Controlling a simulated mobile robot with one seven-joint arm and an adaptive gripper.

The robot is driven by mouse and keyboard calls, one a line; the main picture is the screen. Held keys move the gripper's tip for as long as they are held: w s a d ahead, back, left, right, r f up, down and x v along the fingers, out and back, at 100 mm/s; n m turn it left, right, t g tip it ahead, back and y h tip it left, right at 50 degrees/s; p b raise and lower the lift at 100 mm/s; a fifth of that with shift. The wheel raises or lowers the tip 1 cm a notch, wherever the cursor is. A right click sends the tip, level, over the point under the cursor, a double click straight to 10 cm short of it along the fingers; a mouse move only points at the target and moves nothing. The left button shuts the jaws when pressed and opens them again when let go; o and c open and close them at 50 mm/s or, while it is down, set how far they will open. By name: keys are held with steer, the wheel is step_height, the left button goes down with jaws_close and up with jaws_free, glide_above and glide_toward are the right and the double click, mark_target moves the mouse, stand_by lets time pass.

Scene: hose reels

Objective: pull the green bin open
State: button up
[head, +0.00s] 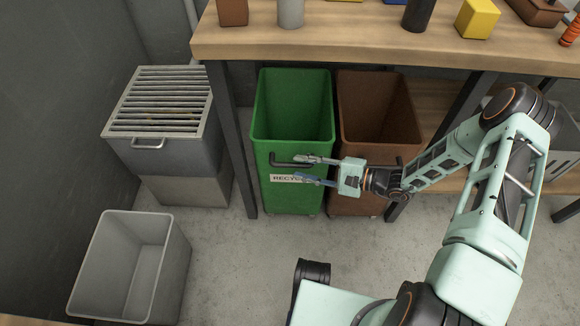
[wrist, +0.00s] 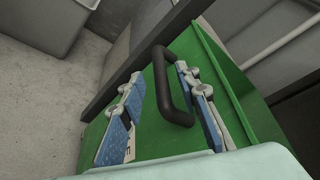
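The green bin (head: 286,202) stands under the wooden workbench, upright, with an open top and a white label (head: 283,178) lettered "RECYC". A dark bar handle (head: 281,163) is on its front. My gripper (head: 301,169) reaches in from the right at the front of the bin, its fingers apart. In the wrist view the black handle (wrist: 169,88) lies between the two spread fingers of my gripper (wrist: 160,98), with gaps on both sides. The green bin's front (wrist: 150,135) fills the space behind them. My gripper partly hides the label.
A brown bin (head: 355,150) stands close on the right of the green one. A dark workbench leg (head: 232,140) is just left of it. A grey slatted cabinet (head: 170,150) and an open grey bin (head: 90,265) are further left. The floor in front is clear.

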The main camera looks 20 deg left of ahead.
mark_target(296, 167)
steer(key=shift+b+x, duration=0.35)
steer(key=shift+x, duration=1.8)
steer(key=shift+c, duration=0.2)
jaws_close()
